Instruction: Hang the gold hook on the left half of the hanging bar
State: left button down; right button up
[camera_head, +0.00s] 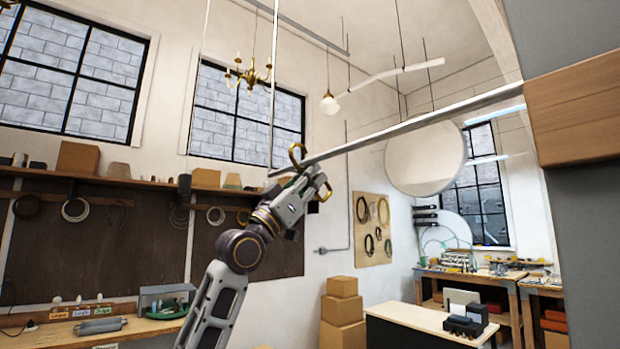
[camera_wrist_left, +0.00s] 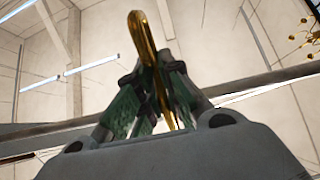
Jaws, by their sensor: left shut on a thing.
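The gold hook (camera_head: 297,152) is held in my left gripper (camera_head: 316,184), which is shut on it. Its curved top rises above the gripper, and its lower curl shows at the gripper's right side. The hook also stands upright between the fingers in the left wrist view (camera_wrist_left: 138,32). The hanging bar (camera_head: 420,121) is a long pale bar running from the wooden block at right to the hook at its left end. The hook's top overlaps the bar's left end; whether it touches or rests on it I cannot tell. The bar (camera_wrist_left: 265,82) crosses behind the fingers. My right gripper is out of view.
A wooden block (camera_head: 575,110) holds the bar's right end. A round white disc (camera_head: 425,158) shows behind and below the bar. A brass chandelier (camera_head: 248,74) and a hanging lamp (camera_head: 329,103) are up behind. A shelf (camera_head: 90,180) runs along the wall at left.

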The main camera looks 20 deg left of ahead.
pick_arm(q)
jog(key=shift+w+d+r+p, duration=0.35)
jog(key=shift+r+p, duration=0.1)
jog(key=shift+r, duration=0.1)
jog(key=shift+w+d+f, duration=0.25)
jog(key=shift+w+f, duration=0.2)
jog(key=shift+f, duration=0.25)
jog(key=shift+w+d+f, duration=0.15)
jog(key=shift+w+f, duration=0.05)
jog(key=shift+f, duration=0.05)
jog(key=shift+w+d+f+b, duration=0.15)
jog(key=shift+f+b, duration=0.1)
jog(key=shift+b, duration=0.05)
jog(key=shift+w+d+f, duration=0.1)
jog(key=shift+f, duration=0.05)
jog(key=c, duration=1.5)
grip_release()
jog(key=shift+w, duration=0.1)
jog(key=shift+f, duration=0.1)
